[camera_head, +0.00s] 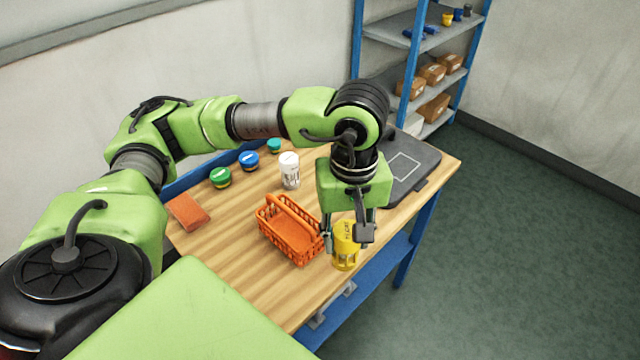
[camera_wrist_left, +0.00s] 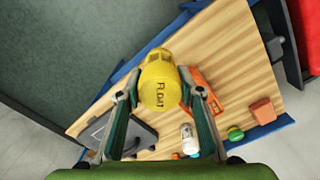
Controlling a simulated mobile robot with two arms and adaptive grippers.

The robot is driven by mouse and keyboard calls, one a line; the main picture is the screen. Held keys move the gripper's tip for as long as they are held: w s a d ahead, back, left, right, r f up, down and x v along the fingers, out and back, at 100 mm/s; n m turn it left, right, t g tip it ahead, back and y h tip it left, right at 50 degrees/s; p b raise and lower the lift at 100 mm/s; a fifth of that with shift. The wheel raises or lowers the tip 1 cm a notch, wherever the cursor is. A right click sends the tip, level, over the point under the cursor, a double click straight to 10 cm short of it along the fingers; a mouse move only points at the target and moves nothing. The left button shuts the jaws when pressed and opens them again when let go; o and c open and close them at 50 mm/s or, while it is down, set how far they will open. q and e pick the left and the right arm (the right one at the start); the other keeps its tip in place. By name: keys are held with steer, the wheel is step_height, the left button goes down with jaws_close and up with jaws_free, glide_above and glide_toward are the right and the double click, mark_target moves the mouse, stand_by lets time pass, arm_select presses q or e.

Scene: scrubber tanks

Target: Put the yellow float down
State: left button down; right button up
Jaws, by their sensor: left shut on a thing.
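The yellow float (camera_head: 345,246) is a small yellow cylinder with a caged lower part. It hangs upright at the front right edge of the wooden table (camera_head: 240,283). My left gripper (camera_head: 348,235) points down and is shut on it, one finger on each side. In the left wrist view the float (camera_wrist_left: 160,82), lettered FLOAT, sits between the fingertips of the gripper (camera_wrist_left: 158,95). Whether its bottom touches the table cannot be told. My right gripper is not in view.
An orange basket (camera_head: 290,235) stands just left of the float. A white bottle (camera_head: 289,170), several green and blue jars (camera_head: 249,160) and an orange-brown block (camera_head: 187,212) are further left. A dark grey pad (camera_head: 415,168) lies at the back right. Blue shelving (camera_head: 412,70) stands behind.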

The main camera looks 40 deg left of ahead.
arm_select(q)
steer(key=shift+w+a+n, duration=0.15)
steer(key=shift+n, duration=0.95)
steer(key=n, duration=0.4)
steer(key=shift+a+r, duration=0.25)
steer(key=shift+a, duration=0.1)
steer(key=shift+a+n, duration=0.1)
steer(key=shift+n, duration=0.8)
steer(key=n, duration=0.4)
steer(key=shift+w+a+r, duration=0.1)
steer(key=shift+w+a, duration=0.2)
steer(key=w+a+f+n+p, duration=0.1)
steer(key=w+f+n+p, duration=0.1)
steer(key=w+f+n, duration=0.2)
steer(key=w+a+f+n+p, duration=0.2)
steer(key=w+f+n, duration=0.2)
steer(key=w+n, duration=0.1)
steer(key=w+a+f+n+p, duration=0.2)
steer(key=w+f+n, duration=0.2)
steer(key=w+n, duration=0.1)
steer(key=shift+w+n, duration=0.3)
steer(key=shift+n, duration=0.1)
steer(key=shift+f, duration=0.25)
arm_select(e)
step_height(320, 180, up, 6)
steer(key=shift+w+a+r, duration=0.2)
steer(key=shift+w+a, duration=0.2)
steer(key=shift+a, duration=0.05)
